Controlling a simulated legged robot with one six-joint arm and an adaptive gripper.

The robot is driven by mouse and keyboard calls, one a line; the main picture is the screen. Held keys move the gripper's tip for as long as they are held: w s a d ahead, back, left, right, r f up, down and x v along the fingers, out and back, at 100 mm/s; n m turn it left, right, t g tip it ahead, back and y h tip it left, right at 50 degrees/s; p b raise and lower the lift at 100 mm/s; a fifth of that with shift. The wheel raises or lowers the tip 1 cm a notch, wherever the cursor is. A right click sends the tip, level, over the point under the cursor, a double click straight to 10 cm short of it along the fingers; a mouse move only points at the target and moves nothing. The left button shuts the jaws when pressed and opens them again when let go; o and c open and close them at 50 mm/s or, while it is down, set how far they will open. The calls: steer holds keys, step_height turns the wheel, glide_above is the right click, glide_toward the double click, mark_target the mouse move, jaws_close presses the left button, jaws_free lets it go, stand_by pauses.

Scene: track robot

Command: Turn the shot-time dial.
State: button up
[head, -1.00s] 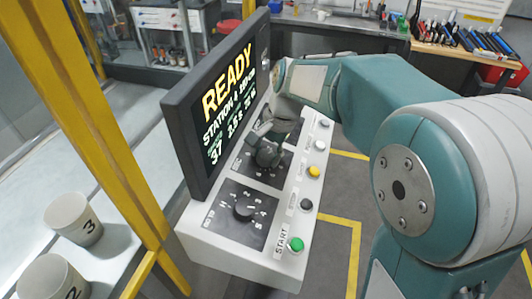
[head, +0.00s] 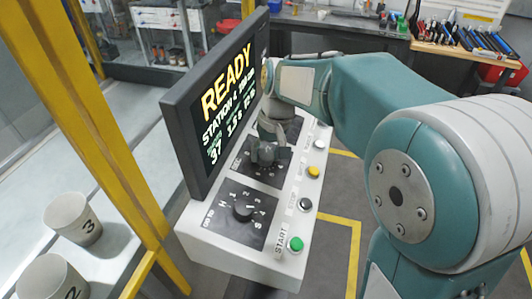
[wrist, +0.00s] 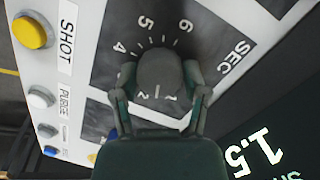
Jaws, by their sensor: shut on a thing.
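The shot-time dial (wrist: 160,68) is a dark round knob on a black plate marked SEC, with 4, 5 and 6 visible around it in the wrist view. In the head view the dial (head: 264,153) is on the console's middle plate. My gripper (wrist: 160,82) has one finger on each side of the knob and is shut on it. In the head view my gripper (head: 268,140) reaches down onto the dial from behind. Part of the scale is hidden by the knob and my gripper.
A second dial (head: 243,210) sits nearer on the white console (head: 190,232). The tilted screen (head: 219,115) reads READY and stands close left of my gripper. Buttons line the right edge, including yellow (head: 313,172) and green (head: 296,243). Numbered cups (head: 74,218) stand at left.

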steer(key=shift+w+n, duration=0.1)
steer(key=shift+n, duration=0.2)
stand_by(0.4)
steer(key=o, duration=1.2)
steer(key=shift+a, duration=0.1)
steer(key=shift+c, duration=0.2)
step_height(320, 180, up, 12)
steer(key=d, duration=0.1)
steer(key=shift+w+d+f, duration=0.2)
steer(key=shift+w+d, duration=0.05)
steer(key=shift+d, duration=0.15)
